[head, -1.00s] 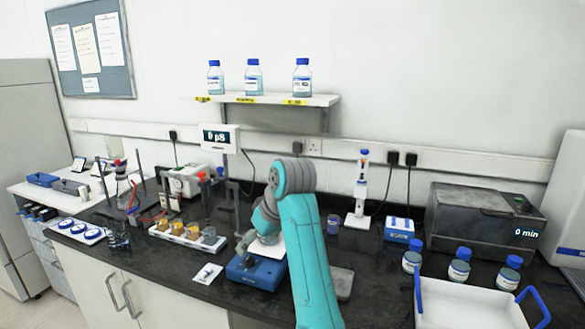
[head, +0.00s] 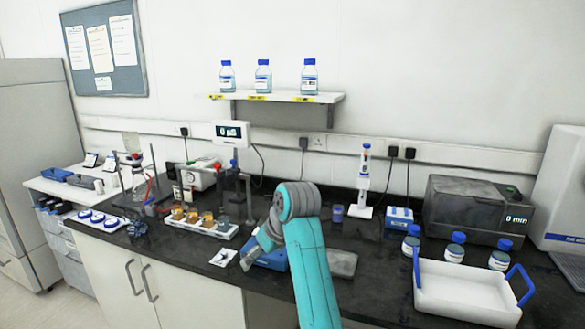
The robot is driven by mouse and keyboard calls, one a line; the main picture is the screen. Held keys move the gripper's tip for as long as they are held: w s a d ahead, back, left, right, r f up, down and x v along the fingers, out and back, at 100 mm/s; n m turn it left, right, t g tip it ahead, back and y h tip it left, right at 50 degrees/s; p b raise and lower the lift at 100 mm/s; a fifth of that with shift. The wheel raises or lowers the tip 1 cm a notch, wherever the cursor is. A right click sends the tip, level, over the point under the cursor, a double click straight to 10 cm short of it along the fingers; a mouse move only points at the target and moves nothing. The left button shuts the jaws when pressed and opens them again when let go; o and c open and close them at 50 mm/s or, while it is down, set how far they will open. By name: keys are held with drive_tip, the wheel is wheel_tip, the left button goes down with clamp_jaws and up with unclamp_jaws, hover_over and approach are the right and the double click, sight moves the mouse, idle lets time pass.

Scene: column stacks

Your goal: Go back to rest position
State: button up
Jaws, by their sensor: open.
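My teal and grey arm rises from the bottom middle of the head view. Its wrist bends down to the left. My gripper (head: 247,262) is small and partly seen, over the front of the bench beside the blue device (head: 270,257). It is open and I see nothing held in it. My arm hides part of the blue device. A white card with a small dark item (head: 222,258) lies just left of my gripper.
A rack of amber vials (head: 195,221) stands behind on the left. A white tray with blue handles (head: 465,295) and several blue-capped bottles (head: 455,248) are on the right. A grey plate (head: 342,264) lies right of my arm. Bare black bench (head: 385,285) shows between.

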drive_tip(key=s+d+f+m+t, duration=0.1)
drive_tip(key=s+d+f, duration=0.25)
drive_tip(key=f, duration=0.75)
drive_tip(key=s+d+f+m+t, duration=0.2)
drive_tip(key=s+d+f, duration=0.15)
drive_tip(key=f, duration=0.75)
drive_tip(key=s+d+f+m+t+h, duration=0.1)
drive_tip(key=s+d+f, duration=0.3)
drive_tip(key=s+f, duration=0.25)
drive_tip(key=s+d+f+m+t, duration=0.1)
drive_tip(key=s+d+f, duration=0.45)
drive_tip(key=s, duration=0.25)
drive_tip(key=s+d+m+t+h, duration=0.1)
drive_tip(key=s+d+t, duration=0.15)
drive_tip(key=s, duration=0.75)
drive_tip(key=s+d+m+t+h, duration=0.1)
drive_tip(key=s+d, duration=0.3)
drive_tip(key=s, duration=0.7)
drive_tip(key=s+d+r+m+t+h, duration=0.1)
drive_tip(key=s+d+r+t, duration=0.1)
drive_tip(key=s+r, duration=1.3)
drive_tip(key=shift+s+d+r+m, duration=0.15)
drive_tip(key=shift+s+d+m, duration=0.25)
drive_tip(key=shift+s, duration=0.5)
